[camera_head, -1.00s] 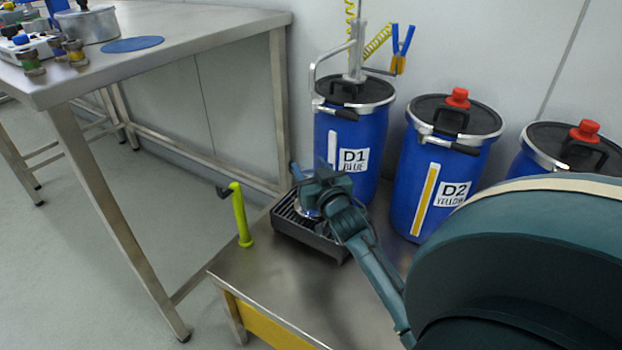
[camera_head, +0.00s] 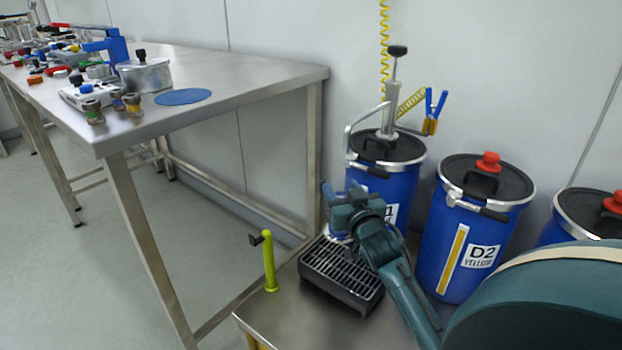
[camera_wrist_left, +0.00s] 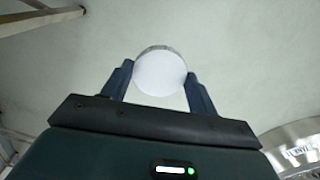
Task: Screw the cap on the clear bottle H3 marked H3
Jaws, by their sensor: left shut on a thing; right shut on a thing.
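In the left wrist view my left gripper (camera_wrist_left: 160,85) is shut on a round white thing (camera_wrist_left: 160,74) with a thin grey rim, seen end-on. I cannot tell whether it is the cap or the bottle. My left gripper is outside the head view. In the head view my right gripper (camera_head: 343,203) is in front of drum D1, above the slotted tray. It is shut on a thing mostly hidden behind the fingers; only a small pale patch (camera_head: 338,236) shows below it. No H3 mark is readable in either view.
A black slotted tray (camera_head: 330,285) sits on the low steel bench (camera_head: 290,320), with a lime-green post (camera_head: 269,262) to its left. Blue drums D1 (camera_head: 376,182) and D2 (camera_head: 470,240) stand behind. A steel table (camera_head: 235,85) at left holds a blue disc (camera_head: 183,97) and several tools.

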